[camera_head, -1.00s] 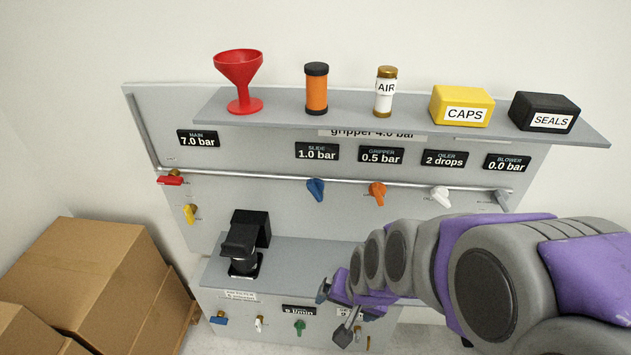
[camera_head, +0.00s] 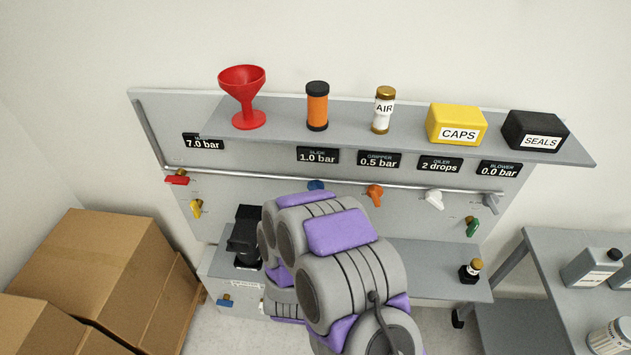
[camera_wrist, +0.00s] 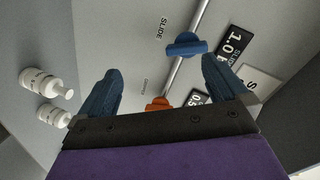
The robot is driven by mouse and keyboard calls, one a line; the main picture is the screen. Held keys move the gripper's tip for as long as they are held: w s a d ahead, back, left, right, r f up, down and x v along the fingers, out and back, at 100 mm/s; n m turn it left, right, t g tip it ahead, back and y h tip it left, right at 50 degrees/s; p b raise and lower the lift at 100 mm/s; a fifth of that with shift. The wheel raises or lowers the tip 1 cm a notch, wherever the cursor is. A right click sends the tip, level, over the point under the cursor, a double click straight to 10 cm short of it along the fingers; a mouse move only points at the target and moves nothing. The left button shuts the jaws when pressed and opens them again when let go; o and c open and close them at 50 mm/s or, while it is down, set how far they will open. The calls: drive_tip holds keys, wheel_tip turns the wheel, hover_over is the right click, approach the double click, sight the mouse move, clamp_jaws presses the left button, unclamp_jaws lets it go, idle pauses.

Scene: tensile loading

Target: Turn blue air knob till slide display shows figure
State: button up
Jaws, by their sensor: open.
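The blue air knob (camera_head: 316,185) sits on the pipe of the grey panel, its lower part hidden by my arm in the head view. In the wrist view the blue knob (camera_wrist: 187,45) lies ahead of my gripper (camera_wrist: 160,67), nearer the right finger. The slide display (camera_head: 317,155) above the knob reads 1.0 bar; it is partly visible in the wrist view (camera_wrist: 233,42). My gripper is open and empty, with no visible contact with the knob. My arm hides the gripper in the head view.
An orange knob (camera_head: 375,195) and a white knob (camera_head: 434,200) are right of the blue one. A shelf (camera_head: 290,124) with a red funnel (camera_head: 242,96) and boxes juts out above the displays. Cardboard boxes (camera_head: 85,255) stand left; a side table (camera_head: 560,240) stands right.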

drive_tip(key=s+r+t, duration=0.2)
drive_tip(key=t, duration=0.1)
drive_tip(key=b, duration=0.6)
approach(315, 188)
wheel_tip(315, 188, down, 2)
drive_tip(key=w+b, duration=0.1)
drive_tip(key=w, duration=1.1)
drive_tip(key=shift+w+d, duration=0.1)
drive_tip(key=shift+w, duration=0.05)
drive_tip(key=c, duration=0.8)
drive_tip(key=shift+c, duration=0.2)
